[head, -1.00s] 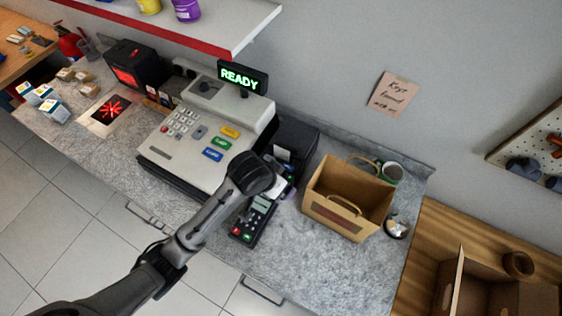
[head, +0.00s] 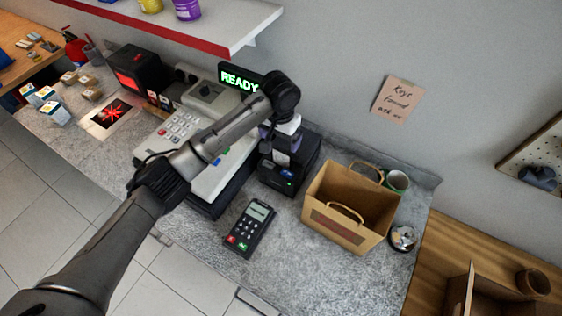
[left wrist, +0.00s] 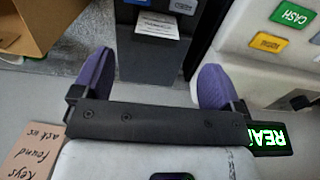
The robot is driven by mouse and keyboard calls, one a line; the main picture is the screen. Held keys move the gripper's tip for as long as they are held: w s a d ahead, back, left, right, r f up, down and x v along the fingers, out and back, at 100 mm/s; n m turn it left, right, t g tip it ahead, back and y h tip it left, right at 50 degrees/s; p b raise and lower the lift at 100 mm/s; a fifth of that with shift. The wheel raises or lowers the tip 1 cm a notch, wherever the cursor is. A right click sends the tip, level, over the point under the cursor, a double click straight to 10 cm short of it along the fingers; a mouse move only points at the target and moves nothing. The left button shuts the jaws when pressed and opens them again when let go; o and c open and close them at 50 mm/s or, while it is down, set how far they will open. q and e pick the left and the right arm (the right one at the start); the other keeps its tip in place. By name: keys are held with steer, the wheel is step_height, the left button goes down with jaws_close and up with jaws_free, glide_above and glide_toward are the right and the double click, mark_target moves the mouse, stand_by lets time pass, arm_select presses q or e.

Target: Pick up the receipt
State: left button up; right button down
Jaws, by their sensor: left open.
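The receipt (left wrist: 158,25) is a small white printed slip sticking out of the black receipt printer (left wrist: 150,55). In the head view the printer (head: 272,180) stands right of the cash register, and the receipt (head: 281,159) shows as a pale patch just below my gripper. My left gripper (head: 281,143) hangs over the printer. In the left wrist view its two purple fingers (left wrist: 157,62) are wide apart and empty, with the receipt beyond the fingertips, between their lines. My right gripper is in neither view.
The cash register (head: 190,135) with a READY display (head: 240,79) is at the left. A card terminal (head: 250,228) lies in front of the printer. The front right counter is clear.

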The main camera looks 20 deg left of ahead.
mark_target(281, 158)
arm_select(q)
steer(key=shift+d+f+p, duration=0.1)
steer(key=shift+f+p, duration=0.25)
steer(key=shift+f, duration=5.05)
steer(key=shift+w, duration=0.1)
steer(key=shift+c, duration=0.4)
steer(key=c, duration=0.9)
